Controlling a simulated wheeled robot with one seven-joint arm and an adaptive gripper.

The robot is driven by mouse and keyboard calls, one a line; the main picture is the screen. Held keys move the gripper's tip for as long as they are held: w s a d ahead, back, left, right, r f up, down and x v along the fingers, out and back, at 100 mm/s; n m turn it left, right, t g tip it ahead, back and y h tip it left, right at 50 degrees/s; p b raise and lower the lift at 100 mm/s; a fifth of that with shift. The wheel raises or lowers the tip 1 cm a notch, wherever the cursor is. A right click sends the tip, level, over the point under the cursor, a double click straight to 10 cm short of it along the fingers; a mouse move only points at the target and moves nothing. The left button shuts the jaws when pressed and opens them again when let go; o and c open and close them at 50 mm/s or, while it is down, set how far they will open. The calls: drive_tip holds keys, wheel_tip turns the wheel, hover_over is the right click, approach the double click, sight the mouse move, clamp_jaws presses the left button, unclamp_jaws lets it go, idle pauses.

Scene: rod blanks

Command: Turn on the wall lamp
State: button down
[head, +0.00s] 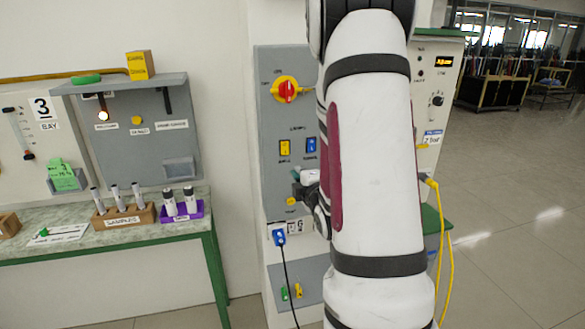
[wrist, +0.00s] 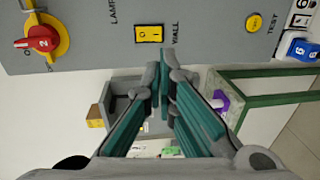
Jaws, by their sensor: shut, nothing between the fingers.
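The yellow rocker switch labelled WALL (wrist: 148,33) is on the grey wall panel (wrist: 200,30). In the head view this yellow switch (head: 285,148) sits under the LAMPS label, left of a blue switch (head: 311,145). My gripper (wrist: 165,62) is shut and empty, its teal-padded fingers together. In the wrist view its tips lie just below the WALL switch; I cannot tell whether they touch the panel. In the head view my gripper (head: 301,184) shows in front of the panel, below the switches, partly hidden by my arm. The switch's position is too small to tell.
A red knob on a yellow plate (head: 286,90) is above the switches. A yellow TEST button (head: 291,201) and a blue plug (head: 279,237) are below. A bench (head: 150,233) with sample racks stands left, under a board with a glowing lamp (head: 102,104).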

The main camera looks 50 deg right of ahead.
sight(285, 155)
drive_tip(key=b+x, duration=0.2)
drive_tip(key=b, duration=0.3)
drive_tip(key=shift+w+d+f, duration=0.1)
drive_tip(key=shift+w+f, duration=0.05)
drive_tip(key=shift+w, duration=0.05)
drive_tip(key=shift+b, duration=0.5)
drive_tip(key=b+x, duration=0.3)
drive_tip(key=x, duration=0.8)
drive_tip(key=shift+w+d, duration=0.1)
drive_tip(key=shift+d, duration=0.05)
